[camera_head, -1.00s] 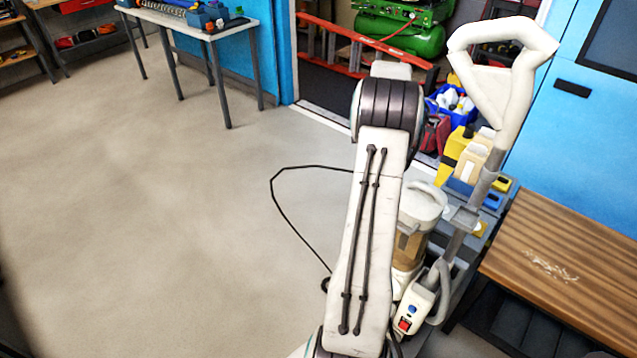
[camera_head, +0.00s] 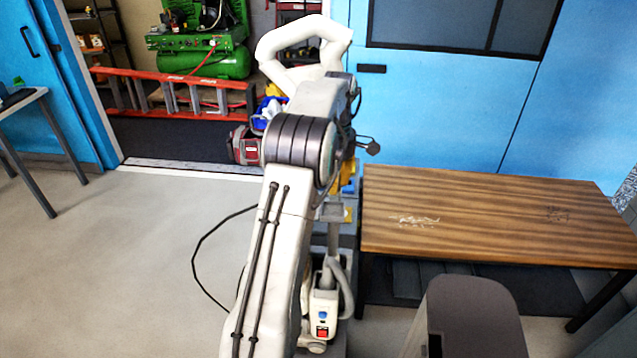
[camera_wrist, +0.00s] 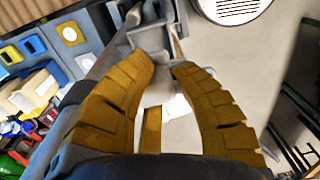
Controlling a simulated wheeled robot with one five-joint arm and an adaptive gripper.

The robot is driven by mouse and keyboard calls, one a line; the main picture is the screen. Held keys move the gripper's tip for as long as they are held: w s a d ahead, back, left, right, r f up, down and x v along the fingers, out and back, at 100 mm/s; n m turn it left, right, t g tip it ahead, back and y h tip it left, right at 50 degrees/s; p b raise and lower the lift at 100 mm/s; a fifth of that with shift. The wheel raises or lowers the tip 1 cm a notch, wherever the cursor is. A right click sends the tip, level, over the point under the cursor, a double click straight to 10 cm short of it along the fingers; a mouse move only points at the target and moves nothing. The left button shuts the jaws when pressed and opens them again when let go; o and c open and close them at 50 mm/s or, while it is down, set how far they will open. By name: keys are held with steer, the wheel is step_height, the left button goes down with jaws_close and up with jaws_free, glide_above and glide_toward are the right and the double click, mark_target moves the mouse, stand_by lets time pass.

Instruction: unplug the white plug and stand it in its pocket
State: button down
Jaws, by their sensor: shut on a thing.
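My gripper (camera_wrist: 163,66) shows in the wrist view with its two ribbed yellow fingers curved inward. Its tips are close together on a pale piece (camera_wrist: 157,86), mostly hidden between the fingers. I cannot tell for sure that this is the white plug. A grey bracket (camera_wrist: 148,37) lies just beyond the tips. At upper left are a blue-rimmed pocket (camera_wrist: 34,45) and a yellow plate with a white round piece (camera_wrist: 70,34). I cannot tell which pocket belongs to the plug.
A wooden bench (camera_head: 480,215) stands to the right. A red ladder (camera_head: 180,92) lies behind. Open floor (camera_head: 110,270) is at left.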

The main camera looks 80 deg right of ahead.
steer(key=shift+d+f, duration=0.1)
steer(key=shift+d, duration=0.05)
steer(key=shift+f, duration=0.1)
steer(key=b, duration=0.5)
glide_above(333, 213)
step_height(333, 213, down, 4)
steer(key=shift+f, duration=0.1)
steer(key=shift+f+b, duration=0.65)
steer(key=shift+f, duration=0.55)
steer(key=c, duration=1.1)
jaws_free()
